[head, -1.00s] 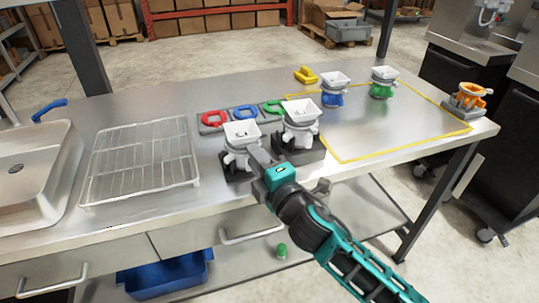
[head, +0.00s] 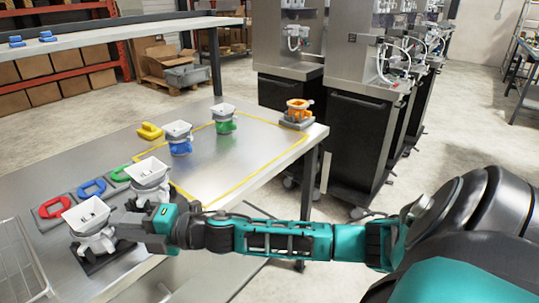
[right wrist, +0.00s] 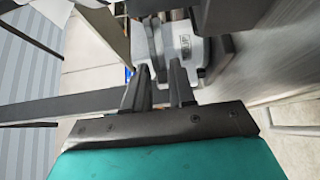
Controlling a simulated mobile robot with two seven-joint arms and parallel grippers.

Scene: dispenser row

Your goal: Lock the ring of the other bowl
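Two white square bowls on grey ring bodies stand in dark holders at the table's near edge: the left one (head: 87,212) and the right one (head: 147,171). My right gripper (head: 118,230) is at the ring body of the left bowl, low on its right side. In the right wrist view, my right gripper's fingers (right wrist: 161,72) stand a little apart, on either side of a grey part (right wrist: 156,48) of the body. I cannot tell whether they press on it. The ring's lock position is not readable. My left gripper is not in view.
Red (head: 53,207), blue (head: 92,188) and green (head: 121,173) handled pieces lie behind the bowls. A blue-bodied bowl (head: 178,141), a green-bodied bowl (head: 223,120) and an orange piece (head: 297,110) stand farther right. The yellow-outlined area between has free room. Dispensers (head: 367,75) stand beyond.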

